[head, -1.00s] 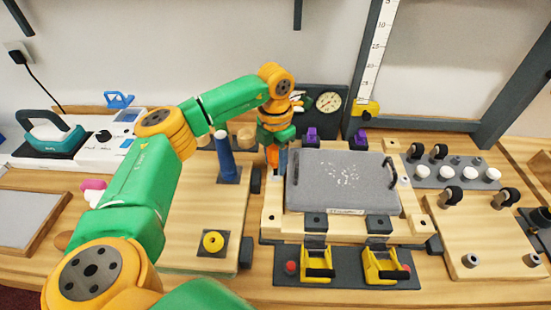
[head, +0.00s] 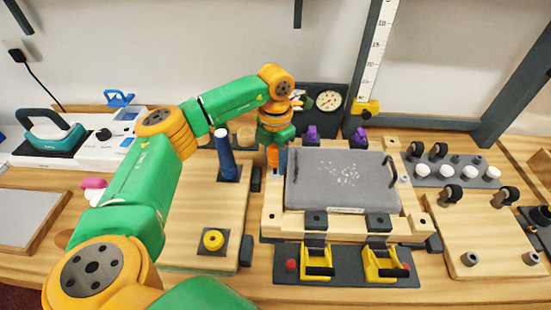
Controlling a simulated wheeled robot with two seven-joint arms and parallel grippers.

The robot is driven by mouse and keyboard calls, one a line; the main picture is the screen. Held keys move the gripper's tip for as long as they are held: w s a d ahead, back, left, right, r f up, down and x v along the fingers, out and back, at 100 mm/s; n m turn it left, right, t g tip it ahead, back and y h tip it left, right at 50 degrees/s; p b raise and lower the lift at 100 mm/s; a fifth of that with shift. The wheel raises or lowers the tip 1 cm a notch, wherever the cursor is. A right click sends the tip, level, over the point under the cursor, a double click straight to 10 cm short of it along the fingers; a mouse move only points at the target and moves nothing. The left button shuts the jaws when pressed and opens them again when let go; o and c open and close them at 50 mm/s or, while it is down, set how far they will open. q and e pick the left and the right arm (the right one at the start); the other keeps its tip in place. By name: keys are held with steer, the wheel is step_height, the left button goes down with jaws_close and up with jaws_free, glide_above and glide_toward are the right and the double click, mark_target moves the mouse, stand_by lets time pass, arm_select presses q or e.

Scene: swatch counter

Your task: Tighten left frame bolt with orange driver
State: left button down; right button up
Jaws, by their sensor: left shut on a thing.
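My left gripper (head: 276,148) points down over the left side of the light wooden frame (head: 271,220). It is shut on the orange driver (head: 272,157), whose orange part shows just below the wrist. The driver is about upright, with its lower end close to the frame's left rail. The left frame bolt is hidden or too small to make out under the driver, so I cannot tell whether the tip touches it. A grey pad (head: 341,180) with pale specks lies in the frame. My right gripper is not in view.
Two yellow clamps (head: 381,264) stand in front of the frame. A blue post (head: 225,158) stands on the board to its left, close to my arm. Purple blocks (head: 312,133) and a dial gauge (head: 328,100) are behind. A board with rollers (head: 453,194) is at right.

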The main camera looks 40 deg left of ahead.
arm_select(q)
steer(key=m, duration=1.5)
steer(key=c, duration=0.6)
jaws_free()
steer(key=shift+c, duration=0.2)
